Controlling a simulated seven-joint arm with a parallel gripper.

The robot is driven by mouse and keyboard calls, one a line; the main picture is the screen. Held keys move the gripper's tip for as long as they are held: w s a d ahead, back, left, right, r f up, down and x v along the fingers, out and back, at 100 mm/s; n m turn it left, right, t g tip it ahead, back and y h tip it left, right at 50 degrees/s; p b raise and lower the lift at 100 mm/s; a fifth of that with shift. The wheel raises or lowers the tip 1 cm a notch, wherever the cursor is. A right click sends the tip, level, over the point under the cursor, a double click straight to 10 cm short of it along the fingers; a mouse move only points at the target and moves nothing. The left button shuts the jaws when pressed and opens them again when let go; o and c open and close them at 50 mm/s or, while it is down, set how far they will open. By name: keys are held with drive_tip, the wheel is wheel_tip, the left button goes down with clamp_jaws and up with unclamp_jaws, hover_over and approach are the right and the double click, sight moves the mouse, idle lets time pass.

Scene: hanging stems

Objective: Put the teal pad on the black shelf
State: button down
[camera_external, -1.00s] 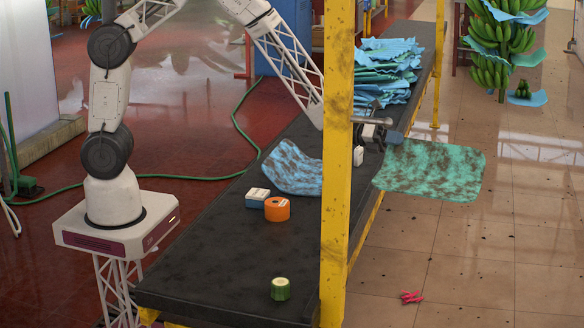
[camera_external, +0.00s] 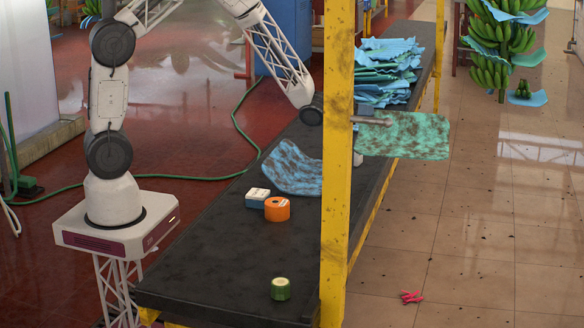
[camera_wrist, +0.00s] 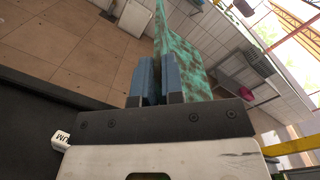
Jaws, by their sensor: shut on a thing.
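The teal pad (camera_external: 405,136), mottled with dark stains, is held in the air past the right edge of the black shelf (camera_external: 215,250). In the wrist view the teal pad (camera_wrist: 196,65) rises from between the blue-grey fingers of my gripper (camera_wrist: 161,78), which are shut on it.
A yellow post (camera_external: 337,200) stands in front of the shelf, with a grey bar on it. On the shelf are a blue stained pad (camera_external: 292,170), an orange roll (camera_external: 277,209), a blue-white box (camera_external: 257,198), a green roll (camera_external: 280,289) and stacked blue sheets (camera_external: 385,70).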

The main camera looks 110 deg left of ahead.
drive_tip(key=s+a+n+g+y, duration=0.1)
drive_tip(key=s+a+y, duration=0.1)
drive_tip(key=s+a, duration=0.75)
drive_tip(key=s+a+n+y, duration=0.2)
drive_tip(key=s+a, duration=0.5)
drive_tip(key=s, duration=0.6)
drive_tip(key=s+a+n+g+y, duration=0.1)
drive_tip(key=s+a+y, duration=0.1)
drive_tip(key=s+a, duration=0.8)
drive_tip(key=shift+s+d+f, duration=0.3)
drive_tip(key=shift+f, duration=0.55)
drive_tip(key=shift+s+d+f, duration=0.35)
drive_tip(key=shift+f, duration=0.55)
drive_tip(key=shift+s+d+f, duration=0.3)
drive_tip(key=shift+f, duration=4.55)
drive_tip(key=c, duration=1.2)
unclamp_jaws()
drive_tip(key=shift+o, duration=0.2)
